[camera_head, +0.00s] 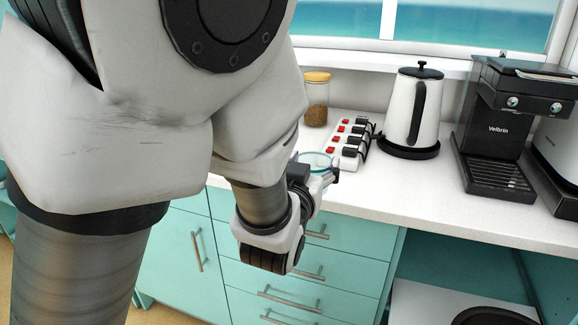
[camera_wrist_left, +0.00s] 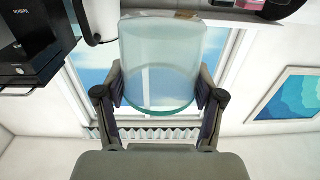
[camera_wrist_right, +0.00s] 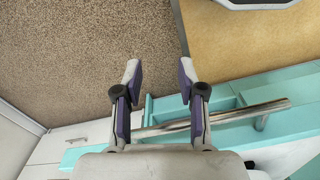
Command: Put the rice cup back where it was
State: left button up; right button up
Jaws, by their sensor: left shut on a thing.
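The rice cup (camera_head: 316,159) is a clear, pale-teal tumbler, seen at the counter's front edge in the head view. My left gripper (camera_head: 318,182) is shut around its sides. In the left wrist view the cup (camera_wrist_left: 160,62) sits between the two fingers, which touch it on both sides. My arm hides part of the cup in the head view, and I cannot tell whether its base touches the counter. My right gripper (camera_wrist_right: 160,74) is open and empty, with fingers apart, near a drawer handle (camera_wrist_right: 215,119); it is not in the head view.
On the white counter (camera_head: 420,195) stand a wooden-lidded jar (camera_head: 316,102), a power strip (camera_head: 350,143) with red switches, a white kettle (camera_head: 414,108) and a black coffee machine (camera_head: 497,130). The counter front before the kettle is clear. Teal drawers (camera_head: 345,236) lie below.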

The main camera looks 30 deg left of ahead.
pick_arm(q)
jog(key=w+a+p, duration=0.1)
jog(key=p, duration=0.2)
jog(key=a+r+p, duration=0.1)
jog(key=p, duration=0.2)
jog(key=shift+w+a, duration=0.2)
jog(key=shift+w, duration=0.15)
jog(key=w+a, duration=0.2)
jog(key=a, duration=0.1)
jog(key=w+a+f+p, duration=0.1)
jog(key=w+a, duration=0.2)
jog(key=w+a+f, duration=0.1)
jog(key=w+a, duration=0.2)
jog(key=a, duration=0.1)
jog(key=shift+w+f, duration=0.2)
jog(key=shift+f, duration=0.05)
jog(key=shift+w+a+f, duration=0.15)
jog(key=shift+w+a, duration=0.05)
jog(key=shift+a, duration=0.05)
notch_tip(320, 180, down, 3)
jog(key=shift+d+f, duration=0.15)
jog(key=shift+w, duration=0.1)
jog(key=shift+f, duration=0.15)
jog(key=o, duration=1.3)
